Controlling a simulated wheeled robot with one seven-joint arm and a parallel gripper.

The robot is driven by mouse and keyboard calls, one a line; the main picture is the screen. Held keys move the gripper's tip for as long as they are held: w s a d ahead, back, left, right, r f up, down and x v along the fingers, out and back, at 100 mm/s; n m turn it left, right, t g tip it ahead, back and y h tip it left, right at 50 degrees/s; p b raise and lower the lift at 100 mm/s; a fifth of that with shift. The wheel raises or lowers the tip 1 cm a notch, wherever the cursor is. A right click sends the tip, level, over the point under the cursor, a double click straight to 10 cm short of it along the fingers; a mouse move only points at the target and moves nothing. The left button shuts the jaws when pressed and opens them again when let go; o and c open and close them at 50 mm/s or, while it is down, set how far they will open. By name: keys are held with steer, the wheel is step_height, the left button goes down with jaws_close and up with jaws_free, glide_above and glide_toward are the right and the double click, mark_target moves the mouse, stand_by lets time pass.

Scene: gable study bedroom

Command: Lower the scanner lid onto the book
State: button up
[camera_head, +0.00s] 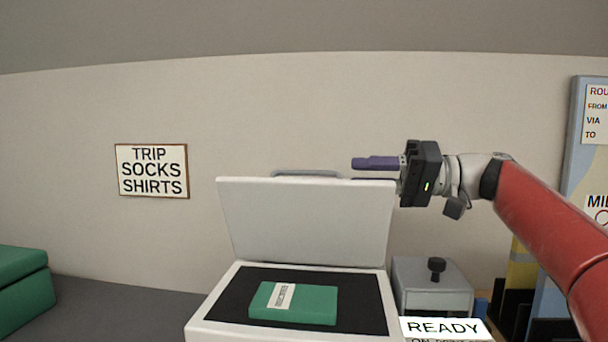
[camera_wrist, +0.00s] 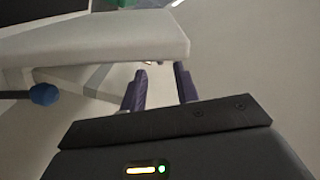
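The scanner (camera_head: 212,315) has a pale body with a dark bed. A green book (camera_head: 317,304) with a white label lies flat on the bed. The scanner lid (camera_head: 305,222) stands raised at the back, leaning slightly backward, with a grey handle (camera_head: 307,173) on its top edge. My gripper (camera_head: 353,171) is at the lid's top right corner, its purple fingers pointing left toward the handle. The lower finger is partly hidden by the lid. In the wrist view the fingers (camera_wrist: 160,72) are apart with nothing visible between them; whether they touch the lid cannot be told.
A grey box with a black knob (camera_head: 437,270) stands right of the scanner, behind a READY sign (camera_head: 443,328). A green box (camera_head: 25,290) is at far left. A wall sign (camera_head: 152,171) hangs behind. A blue knob (camera_wrist: 45,95) shows in the wrist view.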

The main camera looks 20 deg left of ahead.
mark_target(340, 174)
steer(key=x, duration=0.7)
steer(key=shift+p, duration=0.3)
steer(key=shift+c, duration=0.2)
jaws_close()
